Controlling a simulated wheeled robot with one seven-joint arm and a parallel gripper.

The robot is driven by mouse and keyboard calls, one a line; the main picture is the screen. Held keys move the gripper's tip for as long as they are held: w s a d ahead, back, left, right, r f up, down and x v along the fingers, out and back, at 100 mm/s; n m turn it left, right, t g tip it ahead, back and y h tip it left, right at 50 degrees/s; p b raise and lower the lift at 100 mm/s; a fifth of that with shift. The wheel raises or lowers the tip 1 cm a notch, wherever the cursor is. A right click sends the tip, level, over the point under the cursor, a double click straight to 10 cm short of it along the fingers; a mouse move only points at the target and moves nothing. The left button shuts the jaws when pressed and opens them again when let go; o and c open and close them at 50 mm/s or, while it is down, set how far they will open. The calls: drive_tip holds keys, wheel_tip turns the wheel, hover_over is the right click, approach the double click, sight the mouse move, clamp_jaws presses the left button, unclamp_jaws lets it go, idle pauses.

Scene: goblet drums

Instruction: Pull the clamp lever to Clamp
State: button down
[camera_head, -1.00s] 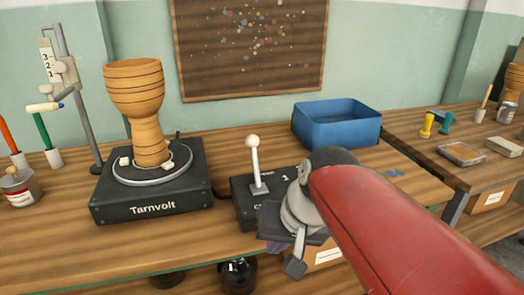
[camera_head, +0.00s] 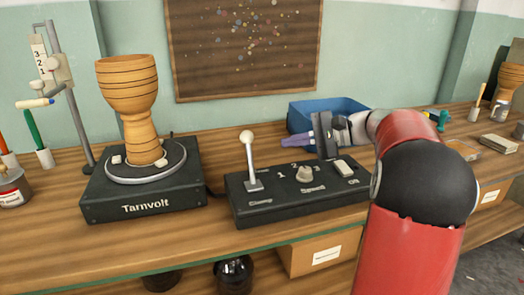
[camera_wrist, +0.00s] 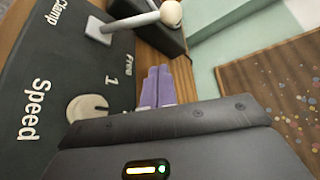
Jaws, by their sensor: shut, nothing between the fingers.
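The clamp lever (camera_head: 250,164) is a white stem with a pale ball knob on the left end of a black control box (camera_head: 300,207). It stands nearly upright. "Clamp" is printed on the box's near side by the lever, and "Free" shows in the wrist view on the other side. My gripper (camera_head: 290,141) has purple fingers, shut and empty, pointing left above the back of the box, to the right of the knob and apart from it. In the wrist view the fingers (camera_wrist: 157,88) lie below the lever (camera_wrist: 134,21).
A speed knob (camera_head: 304,174) and a pale switch (camera_head: 344,168) sit on the box right of the lever. The Tarnvolt turntable (camera_head: 130,207) holds a wooden goblet drum (camera_head: 128,90) at left. A blue bin (camera_head: 300,113) stands behind my gripper.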

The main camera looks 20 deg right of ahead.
sight(250, 159)
drive_tip(key=shift+w+d+f, duration=0.1)
drive_tip(key=shift+d, duration=0.35)
drive_tip(key=a, duration=0.3)
drive_tip(key=w+a, duration=0.1)
drive_tip(key=a, duration=0.2)
drive_tip(key=w+a+f, duration=0.1)
drive_tip(key=a, duration=0.2)
drive_tip(key=shift+w, duration=0.1)
drive_tip(key=shift+s+a+r, duration=0.2)
drive_tip(key=shift+s+a, duration=0.05)
drive_tip(key=shift+s, duration=0.35)
